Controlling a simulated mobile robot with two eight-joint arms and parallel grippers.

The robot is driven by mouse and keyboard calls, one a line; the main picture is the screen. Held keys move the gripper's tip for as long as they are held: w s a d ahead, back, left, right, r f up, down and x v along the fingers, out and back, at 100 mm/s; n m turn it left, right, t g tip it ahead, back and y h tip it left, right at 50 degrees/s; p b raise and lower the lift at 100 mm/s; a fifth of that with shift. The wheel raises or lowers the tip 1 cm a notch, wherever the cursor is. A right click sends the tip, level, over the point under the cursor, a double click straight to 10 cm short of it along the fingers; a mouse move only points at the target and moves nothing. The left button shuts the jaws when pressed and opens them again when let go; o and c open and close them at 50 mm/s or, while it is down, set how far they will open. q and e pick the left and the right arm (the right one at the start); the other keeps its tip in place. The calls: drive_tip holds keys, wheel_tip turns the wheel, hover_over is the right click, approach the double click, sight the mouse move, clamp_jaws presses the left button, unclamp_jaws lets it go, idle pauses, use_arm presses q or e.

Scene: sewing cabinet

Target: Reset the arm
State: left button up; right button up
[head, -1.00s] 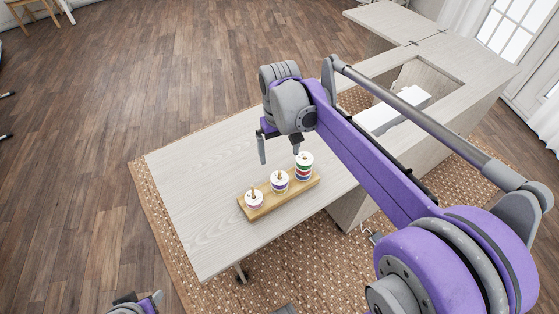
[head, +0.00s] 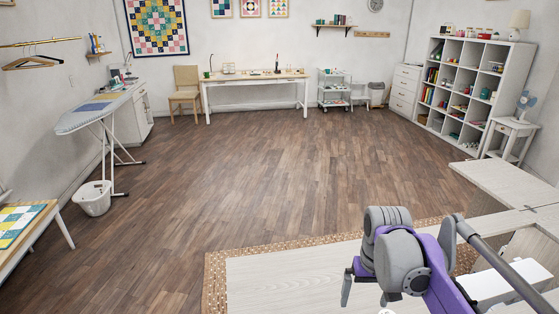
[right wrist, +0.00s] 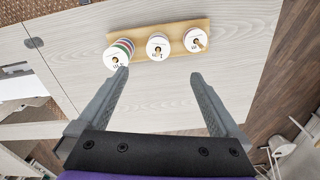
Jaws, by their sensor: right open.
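My right gripper (head: 366,296) hangs over the pale wooden cabinet top (head: 265,285) at the bottom of the head view. Its two fingers are apart and hold nothing. The right wrist view shows the same open gripper (right wrist: 160,77) with bare tabletop between its fingers. Past the fingertips lies a wooden board (right wrist: 178,32) with three pegs. The left peg carries a taller stack of coloured discs (right wrist: 118,55). The middle stack (right wrist: 159,46) and the right stack (right wrist: 196,40) look lower. My left gripper is not in view.
The cabinet's open recess with a white machine (head: 495,285) lies right of my right arm. Wooden floor (head: 260,170) stretches clear behind the cabinet. An ironing board (head: 100,108), a desk (head: 255,78) and a cube shelf (head: 470,90) stand along the walls.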

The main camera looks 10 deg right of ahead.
drive_tip(key=s+a+f+n+t+p, duration=0.1)
drive_tip(key=s+a+f+t, duration=0.1)
drive_tip(key=s, duration=0.5)
drive_tip(key=s+a+f+t+p, duration=0.1)
drive_tip(key=s+a+f+t, duration=0.2)
drive_tip(key=s, duration=0.4)
wheel_tip(320, 180, down, 3)
drive_tip(key=shift+s+a+r+n+p, duration=0.1)
drive_tip(key=shift+s+a+n+p, duration=0.3)
drive_tip(key=shift+a, duration=0.3)
